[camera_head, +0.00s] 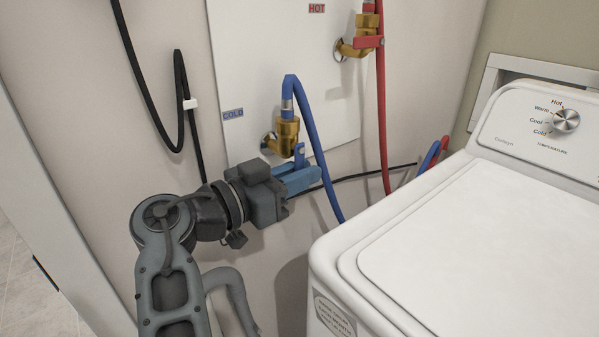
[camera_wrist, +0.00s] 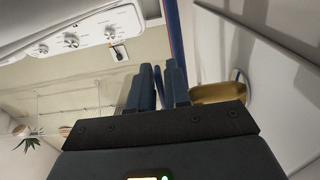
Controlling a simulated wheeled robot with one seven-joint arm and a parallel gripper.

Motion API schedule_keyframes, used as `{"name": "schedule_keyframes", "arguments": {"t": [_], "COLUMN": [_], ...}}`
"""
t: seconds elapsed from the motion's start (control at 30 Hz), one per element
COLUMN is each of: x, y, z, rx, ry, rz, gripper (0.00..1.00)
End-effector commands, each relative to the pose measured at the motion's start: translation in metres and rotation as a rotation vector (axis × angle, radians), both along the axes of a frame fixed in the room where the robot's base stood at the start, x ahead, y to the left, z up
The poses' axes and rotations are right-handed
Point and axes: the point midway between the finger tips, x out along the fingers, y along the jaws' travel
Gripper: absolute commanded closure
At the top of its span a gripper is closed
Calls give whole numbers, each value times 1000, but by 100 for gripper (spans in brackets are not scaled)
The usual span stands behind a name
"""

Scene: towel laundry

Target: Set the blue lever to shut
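The blue lever (camera_head: 299,152) shows in the head view on the brass cold-water valve (camera_head: 288,136). It points downward, and its lower end meets the fingers in the picture; I cannot tell whether they touch it. My gripper (camera_head: 312,178) is just below the valve, with its blue fingers reaching right. The brass valve (camera_wrist: 218,92) is right of the fingers there.
A blue hose (camera_head: 309,125) loops from the cold valve down behind the white washer (camera_head: 450,235). A red lever (camera_head: 369,42) sits on the hot valve (camera_head: 352,48), with a red hose (camera_head: 382,110). A black cord (camera_head: 180,100) hangs at left.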

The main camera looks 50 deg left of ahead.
Motion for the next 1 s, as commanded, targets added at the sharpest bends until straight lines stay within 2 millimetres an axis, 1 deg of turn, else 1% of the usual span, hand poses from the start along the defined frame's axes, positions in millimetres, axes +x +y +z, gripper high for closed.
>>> {"name": "schedule_keyframes", "arguments": {"t": [0.1, 0.3, 0.73, 0.87, 1.0], "x": [0, 0, -2, -4, -8], "y": [0, 0, 0, 0, 1], "z": [0, 0, 1, 2, 4], "rx": [0, 0, 3, 5, 14], "ry": [0, 0, 22, 69, 154], "rz": [0, 0, 0, 1, 0], "gripper": [83, 100, 100, 100, 100]}}
